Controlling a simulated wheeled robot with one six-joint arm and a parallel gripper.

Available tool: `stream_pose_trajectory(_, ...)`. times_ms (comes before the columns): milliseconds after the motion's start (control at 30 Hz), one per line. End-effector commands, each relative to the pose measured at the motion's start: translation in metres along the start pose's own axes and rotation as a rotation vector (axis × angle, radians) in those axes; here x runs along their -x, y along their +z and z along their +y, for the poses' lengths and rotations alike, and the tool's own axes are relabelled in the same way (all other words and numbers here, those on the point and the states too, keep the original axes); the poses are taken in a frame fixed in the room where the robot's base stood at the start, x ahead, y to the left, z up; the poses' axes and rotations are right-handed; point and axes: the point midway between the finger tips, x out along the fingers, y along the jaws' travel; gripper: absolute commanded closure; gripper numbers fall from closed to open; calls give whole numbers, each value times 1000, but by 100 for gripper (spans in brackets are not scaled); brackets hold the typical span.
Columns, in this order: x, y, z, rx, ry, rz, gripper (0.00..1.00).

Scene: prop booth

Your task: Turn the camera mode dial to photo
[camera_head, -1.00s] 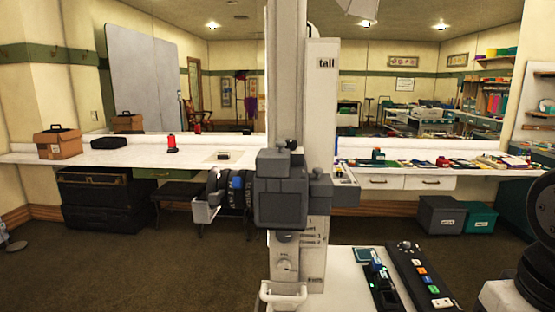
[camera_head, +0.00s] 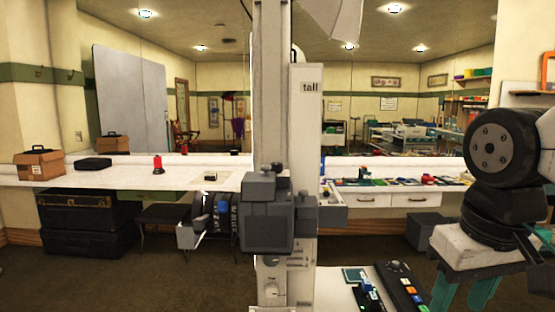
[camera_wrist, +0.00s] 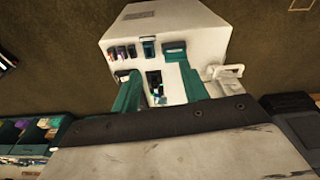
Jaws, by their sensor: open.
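A tall pale column (camera_head: 305,130) labelled "tall" stands in the middle of the head view, with a grey boxy camera unit (camera_head: 268,226) on its front. A small round dial (camera_head: 271,291) shows low on the column's front face; its setting is too small to read. My gripper (camera_head: 465,292) has teal fingers spread apart, at the lower right of the head view, well to the right of the dial. In the wrist view the gripper (camera_wrist: 160,82) is open and empty above a white surface. I cannot make out the dial in the wrist view.
A white stand (camera_head: 335,290) with dark control panels (camera_head: 405,288) lies between the column and my gripper. A long white counter (camera_head: 120,174) runs along the mirrored wall, carrying a brown box (camera_head: 40,164) and a red object (camera_head: 158,164). Open carpet (camera_head: 130,280) lies at left.

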Motion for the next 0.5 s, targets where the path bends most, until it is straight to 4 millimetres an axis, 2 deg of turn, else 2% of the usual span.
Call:
stream_pose_trajectory(33,23,-34,-14,45,-5,21,56)
stream_pose_trajectory(100,53,-78,-36,100,-12,55,56)
stream_pose_trajectory(200,93,-137,-75,177,-26,103,56)
stream_pose_trajectory(300,125,-184,-119,241,-45,148,56)
stream_pose_trajectory(400,149,-216,-159,293,-61,184,56)
stream_pose_trajectory(500,164,-236,-187,325,-74,211,56)
